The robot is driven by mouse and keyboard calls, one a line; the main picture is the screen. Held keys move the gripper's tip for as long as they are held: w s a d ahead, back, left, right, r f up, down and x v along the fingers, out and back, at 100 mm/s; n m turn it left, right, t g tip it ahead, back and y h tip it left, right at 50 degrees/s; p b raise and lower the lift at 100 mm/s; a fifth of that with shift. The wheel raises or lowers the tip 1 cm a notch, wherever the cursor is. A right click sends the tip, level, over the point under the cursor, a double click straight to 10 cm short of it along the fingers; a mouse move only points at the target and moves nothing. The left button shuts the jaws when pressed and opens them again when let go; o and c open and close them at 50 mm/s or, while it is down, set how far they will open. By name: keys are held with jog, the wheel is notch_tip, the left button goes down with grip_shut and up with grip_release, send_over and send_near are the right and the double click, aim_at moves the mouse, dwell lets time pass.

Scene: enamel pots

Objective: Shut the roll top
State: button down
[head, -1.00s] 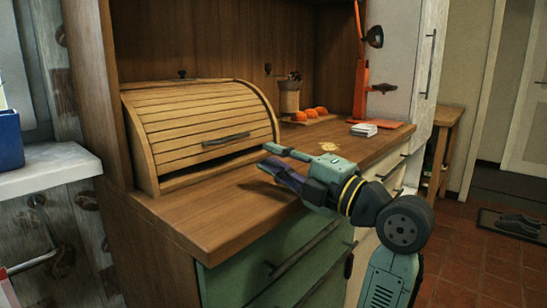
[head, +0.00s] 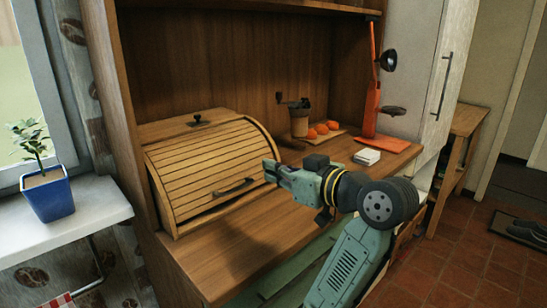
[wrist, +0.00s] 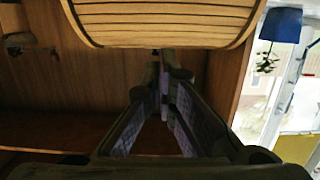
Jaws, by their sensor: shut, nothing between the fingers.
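The roll top (head: 205,165) is a wooden slatted curved cover on a box at the left of the counter. Its slats run down to the counter, and I see no dark gap under its lower edge in the head view. Its dark handle (head: 235,187) sits low on the front. My gripper (head: 268,171) is shut and empty, at the right front end of the roll top; I cannot tell if it touches. In the wrist view, which looks upside down, the slats (wrist: 160,22) fill the top, beyond my fingertips (wrist: 157,62).
The wooden counter (head: 235,250) is clear in front of the box. A grinder (head: 299,122), orange fruits (head: 320,130) on a board, a white block (head: 367,156) and an orange lamp (head: 371,110) stand to the right. A blue-potted plant (head: 47,192) is on the left sill.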

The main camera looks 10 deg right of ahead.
jog(key=w+a+f+p, duration=0.3)
jog(key=w+a+f, duration=0.3)
jog(key=w, duration=0.2)
jog(key=shift+w, duration=0.1)
dwell(0.3)
jog(key=f+b, duration=0.2)
jog(key=b, duration=0.1)
jog(key=t+b, duration=0.1)
jog(key=b, duration=0.1)
jog(key=shift+s+d+f+y, duration=0.2)
jog(key=shift+s+f+y, duration=0.1)
jog(key=shift+f+y, duration=0.1)
jog(key=shift+s, duration=0.1)
jog(key=shift+r, duration=0.2)
